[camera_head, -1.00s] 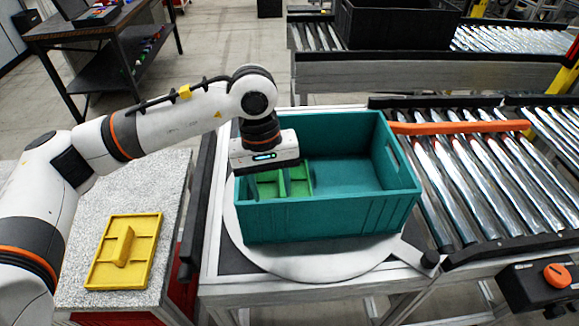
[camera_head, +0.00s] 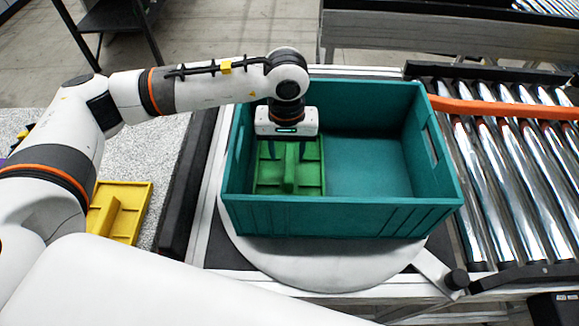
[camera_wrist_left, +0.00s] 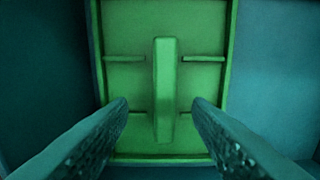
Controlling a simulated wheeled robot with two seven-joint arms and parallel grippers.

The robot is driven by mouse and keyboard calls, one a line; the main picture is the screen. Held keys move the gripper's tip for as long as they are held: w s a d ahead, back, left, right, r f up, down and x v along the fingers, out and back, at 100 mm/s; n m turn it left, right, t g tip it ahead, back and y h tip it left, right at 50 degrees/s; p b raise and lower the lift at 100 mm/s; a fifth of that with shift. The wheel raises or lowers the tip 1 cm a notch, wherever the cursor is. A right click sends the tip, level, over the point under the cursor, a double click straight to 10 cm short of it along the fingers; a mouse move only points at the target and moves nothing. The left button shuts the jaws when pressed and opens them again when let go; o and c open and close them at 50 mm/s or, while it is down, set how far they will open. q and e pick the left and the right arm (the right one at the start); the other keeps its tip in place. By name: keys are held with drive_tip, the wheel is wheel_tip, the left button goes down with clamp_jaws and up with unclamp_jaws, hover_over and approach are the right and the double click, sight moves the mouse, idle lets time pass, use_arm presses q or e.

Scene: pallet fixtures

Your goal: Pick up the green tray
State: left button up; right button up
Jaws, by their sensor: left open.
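The green tray (camera_head: 307,178) lies inside the teal crate (camera_head: 345,218), at its left side on the floor. It has thin dividers and a raised central handle, which shows in the left wrist view (camera_wrist_left: 164,85). My left gripper (camera_head: 288,158) points down into the crate over the tray. In the left wrist view its two fingers (camera_wrist_left: 160,108) are open, one on each side of the handle with a gap to both. My right gripper is not in view.
The crate's walls stand around the tray, and its right half is empty. The crate rests on a round turntable (camera_head: 335,272). A roller conveyor (camera_head: 505,170) is on the right. A yellow tray (camera_head: 122,212) lies on the speckled table at left, partly behind my arm.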

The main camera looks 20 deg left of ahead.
sight(289, 162)
use_arm(q)
drive_tip(key=shift+w+f, duration=0.1)
drive_tip(key=shift+f, duration=0.15)
drive_tip(key=f+p, duration=0.1)
drive_tip(key=f, duration=0.1)
drive_tip(key=f+p, duration=0.1)
drive_tip(key=f, duration=0.1)
drive_tip(key=shift+w+d+f, duration=0.1)
drive_tip(key=shift+d+f, duration=0.05)
drive_tip(key=shift+d, duration=0.05)
drive_tip(key=shift+f, duration=0.3)
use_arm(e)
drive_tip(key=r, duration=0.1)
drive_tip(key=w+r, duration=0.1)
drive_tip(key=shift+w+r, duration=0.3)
use_arm(q)
drive_tip(key=shift+c, duration=0.7)
clamp_jaws()
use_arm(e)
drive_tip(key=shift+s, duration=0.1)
